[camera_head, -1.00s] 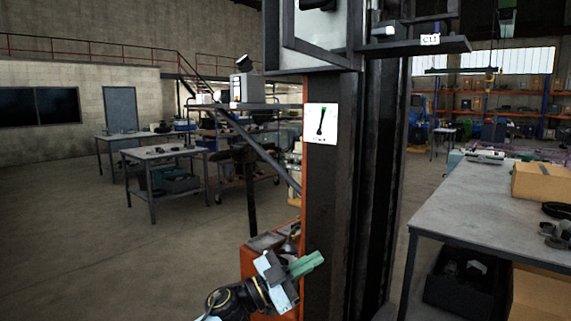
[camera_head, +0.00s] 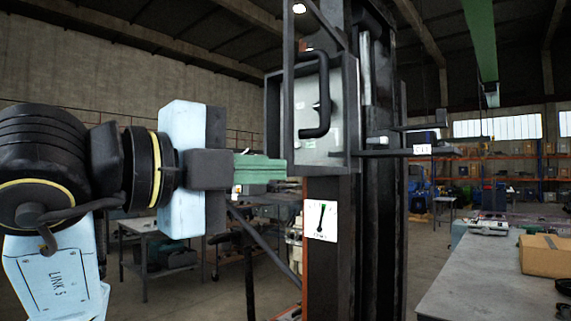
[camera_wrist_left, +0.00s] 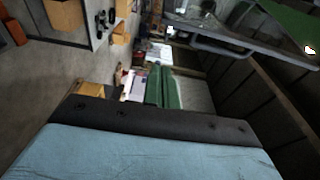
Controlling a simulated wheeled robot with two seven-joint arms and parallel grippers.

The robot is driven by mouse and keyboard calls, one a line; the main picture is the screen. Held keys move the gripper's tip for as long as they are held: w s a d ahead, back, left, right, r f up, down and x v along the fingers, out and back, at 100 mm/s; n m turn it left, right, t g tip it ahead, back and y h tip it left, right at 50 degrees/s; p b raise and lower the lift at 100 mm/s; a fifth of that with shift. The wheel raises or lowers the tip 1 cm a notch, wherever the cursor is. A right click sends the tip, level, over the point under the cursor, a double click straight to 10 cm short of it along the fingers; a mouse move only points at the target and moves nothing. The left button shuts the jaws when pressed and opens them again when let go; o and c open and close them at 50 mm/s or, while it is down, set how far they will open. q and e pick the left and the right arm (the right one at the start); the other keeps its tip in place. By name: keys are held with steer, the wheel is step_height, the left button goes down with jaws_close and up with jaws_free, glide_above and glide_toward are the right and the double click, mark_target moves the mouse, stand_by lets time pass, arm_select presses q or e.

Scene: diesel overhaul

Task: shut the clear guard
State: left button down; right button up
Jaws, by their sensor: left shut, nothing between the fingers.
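The clear guard (camera_head: 307,72) is a see-through panel in a dark frame with a black bar handle (camera_head: 327,108), in the head view at upper middle. It stands in front of a dark open-fronted box on the post and appears swung out from it, though its exact angle is hard to tell. My left gripper (camera_head: 284,169) has green fingers, pressed together and empty. Its tips are just below and left of the guard's lower edge; I cannot tell whether they touch. The green fingers (camera_wrist_left: 165,88) also show in the left wrist view. My right gripper is out of view.
A dark post (camera_head: 330,265) carries the box, with a small shelf (camera_head: 415,153) on its right side. A label (camera_head: 320,220) is on the post. A grey workbench (camera_head: 470,285) with a cardboard box (camera_head: 545,254) stands at right.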

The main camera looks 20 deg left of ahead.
mark_target(291, 170)
arm_select(q)
steer(key=w+p, duration=0.1)
steer(key=w, duration=0.1)
steer(key=w+p, duration=0.1)
steer(key=w, duration=0.2)
steer(key=w+p, duration=0.1)
steer(key=w, duration=0.1)
steer(key=shift+w+d+p, duration=0.2)
steer(key=shift+d+p, duration=0.15)
steer(key=shift+a, duration=0.4)
